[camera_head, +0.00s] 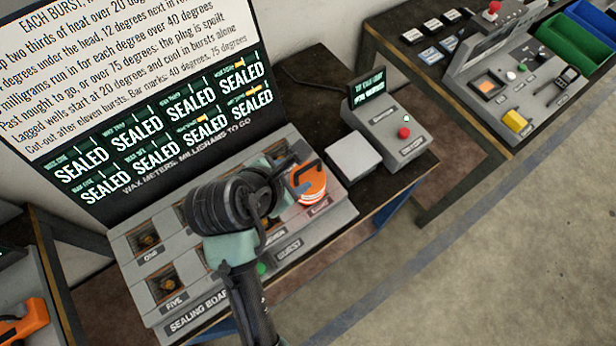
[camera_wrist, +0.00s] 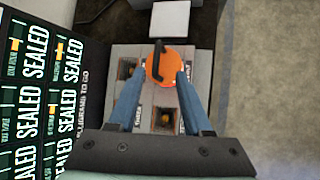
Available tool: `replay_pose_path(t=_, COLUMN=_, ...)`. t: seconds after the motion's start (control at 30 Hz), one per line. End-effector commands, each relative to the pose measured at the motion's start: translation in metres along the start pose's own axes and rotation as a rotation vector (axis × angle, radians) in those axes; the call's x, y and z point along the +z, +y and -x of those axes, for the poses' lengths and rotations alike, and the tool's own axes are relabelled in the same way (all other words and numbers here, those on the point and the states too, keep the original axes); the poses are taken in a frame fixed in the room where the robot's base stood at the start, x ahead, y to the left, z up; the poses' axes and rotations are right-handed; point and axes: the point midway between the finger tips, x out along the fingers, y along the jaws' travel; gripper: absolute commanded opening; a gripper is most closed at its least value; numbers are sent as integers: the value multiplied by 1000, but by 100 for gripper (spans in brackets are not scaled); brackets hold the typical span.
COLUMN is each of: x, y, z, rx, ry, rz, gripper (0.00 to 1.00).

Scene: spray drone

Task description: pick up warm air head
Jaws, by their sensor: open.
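The warm air head, an orange round body (camera_head: 310,183) with a dark bar handle on top, sits at the right end of the grey sealing board (camera_head: 210,322). It also shows in the wrist view as an orange disc (camera_wrist: 172,66) with the black handle across it. My gripper (camera_head: 292,182) is open beside and over it. In the wrist view my gripper's two blue fingers (camera_wrist: 162,77) reach to either side of the disc's near part; contact cannot be told. My arm hides the middle of the board.
The wells named one (camera_head: 147,238) and five (camera_head: 165,284) show at the board's left. A large display (camera_head: 150,115) stands behind, every meter reading SEALED. A pale square pad (camera_head: 350,158) and a grey control box with a red button (camera_head: 404,132) stand to the right.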

Motion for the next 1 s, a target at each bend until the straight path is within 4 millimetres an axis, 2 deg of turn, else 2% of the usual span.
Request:
replay_pose_path(t=0.1, x=1, y=0, z=-22, rx=-2, ry=0, rz=-3, gripper=50)
replay_pose_path(t=0.2, x=1, y=1, z=-33, rx=0, ry=-1, rz=-3, gripper=50)
replay_pose_path(t=0.47, x=1, y=2, z=-48, rx=1, ry=0, rz=-3, gripper=50)
replay_pose_path(t=0.8, x=-1, y=6, z=-87, rx=2, ry=-1, rz=-4, gripper=50)
replay_pose_path(t=1.0, x=-1, y=6, z=-92, rx=4, ry=0, rz=-4, gripper=50)
